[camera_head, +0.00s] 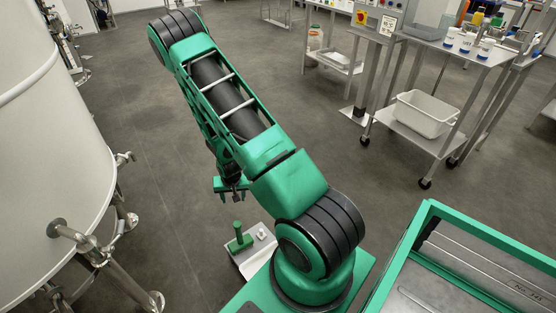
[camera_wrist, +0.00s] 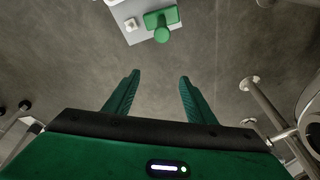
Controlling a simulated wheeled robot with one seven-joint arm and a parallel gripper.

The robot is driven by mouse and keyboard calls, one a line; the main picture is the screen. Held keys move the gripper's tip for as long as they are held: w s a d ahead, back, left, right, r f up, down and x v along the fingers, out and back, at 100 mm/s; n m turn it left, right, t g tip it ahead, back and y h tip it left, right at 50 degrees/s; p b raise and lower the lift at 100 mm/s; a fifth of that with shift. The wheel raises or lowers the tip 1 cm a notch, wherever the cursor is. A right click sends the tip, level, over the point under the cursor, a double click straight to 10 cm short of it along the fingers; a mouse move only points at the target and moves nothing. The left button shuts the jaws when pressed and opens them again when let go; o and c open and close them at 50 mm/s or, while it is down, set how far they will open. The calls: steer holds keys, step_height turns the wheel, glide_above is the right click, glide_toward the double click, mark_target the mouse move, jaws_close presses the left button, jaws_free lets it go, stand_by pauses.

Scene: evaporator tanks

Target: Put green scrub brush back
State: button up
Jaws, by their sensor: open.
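The green scrub brush (camera_head: 239,239) stands upright on a small light grey stand (camera_head: 258,254) in front of my base in the head view. My gripper (camera_head: 232,194) hangs above and slightly left of the brush in the head view. In the wrist view my gripper's two green fingers (camera_wrist: 157,80) are spread apart with nothing between them, clear of the brush. A small white fitting sits beside the brush on the stand.
A large white tank (camera_head: 55,150) with metal pipes and valves (camera_head: 85,245) stands at the left. A metal cart (camera_head: 400,135) holds a white bin (camera_head: 425,113) and several containers at the upper right. A green-framed tray (camera_head: 470,265) is at lower right. The middle floor is clear.

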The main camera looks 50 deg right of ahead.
steer(key=s+d+r+n+g, duration=0.1)
steer(key=s+r, duration=0.3)
steer(key=r, duration=1)
steer(key=s+r+g, duration=0.1)
steer(key=s+r, duration=0.4)
steer(key=r, duration=0.9)
steer(key=s+a+r+y, duration=0.1)
steer(key=s+a+r, duration=0.1)
steer(key=s+r, duration=0.5)
steer(key=s+a+r, duration=0.3)
steer(key=s+r, duration=0.4)
steer(key=s, duration=0.6)
steer(key=shift+n+g+y, duration=0.3)
steer(key=shift+g+y, duration=0.1)
steer(key=shift+r, duration=0.1)
steer(key=shift+w+f, duration=0.25)
steer(key=shift+w, duration=0.3)
